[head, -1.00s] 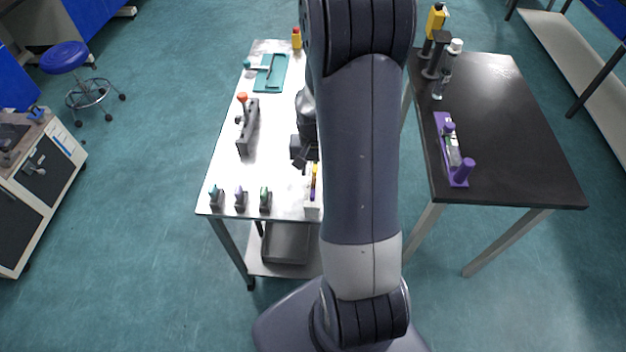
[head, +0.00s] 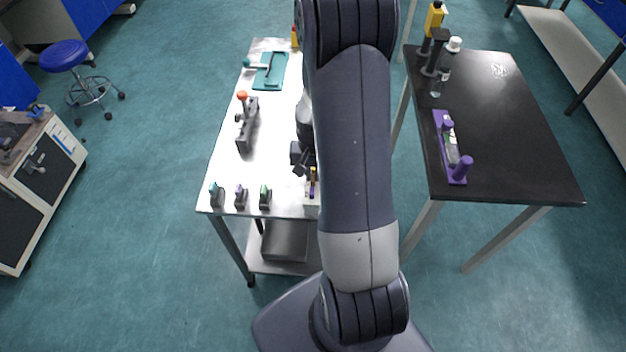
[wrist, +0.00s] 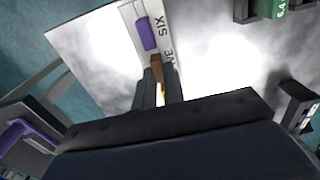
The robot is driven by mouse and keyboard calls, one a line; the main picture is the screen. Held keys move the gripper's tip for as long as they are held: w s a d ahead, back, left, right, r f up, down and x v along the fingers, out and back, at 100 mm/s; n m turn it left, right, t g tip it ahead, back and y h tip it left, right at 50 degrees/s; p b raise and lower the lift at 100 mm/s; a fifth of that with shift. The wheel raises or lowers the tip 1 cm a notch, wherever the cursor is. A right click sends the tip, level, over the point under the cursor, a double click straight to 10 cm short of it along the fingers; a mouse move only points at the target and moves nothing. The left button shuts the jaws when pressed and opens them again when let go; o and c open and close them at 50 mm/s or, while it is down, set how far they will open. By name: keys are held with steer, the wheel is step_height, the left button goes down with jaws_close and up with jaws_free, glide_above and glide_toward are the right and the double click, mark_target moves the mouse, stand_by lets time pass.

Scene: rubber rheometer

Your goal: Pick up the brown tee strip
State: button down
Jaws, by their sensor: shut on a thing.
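The brown tee strip (wrist: 156,66) shows in the wrist view between the fingertips of my gripper (wrist: 159,82), which is shut on it. A small bit of yellow shows between the fingers, lower down. Just beyond the strip, a purple piece (wrist: 146,34) lies in a white holder (wrist: 127,14) with printed letters. In the head view my gripper (head: 304,171) is over the holder (head: 311,211) at the table's front right; a yellow piece (head: 313,173) and a purple one show there. My arm hides part of this area, and I cannot make out the brown strip there.
Several small coloured-top tools, such as the green-topped one (head: 265,196), stand along the front edge of the white table (head: 225,150). A grey fixture (head: 247,130) and a teal tray (head: 270,82) lie farther back. A black table (head: 510,130) with a purple rack stands right.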

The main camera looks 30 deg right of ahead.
mark_target(313, 176)
steer(key=shift+r, duration=0.15)
step_height(313, 176, up, 10)
steer(key=b, duration=0.1)
stand_by(0.6)
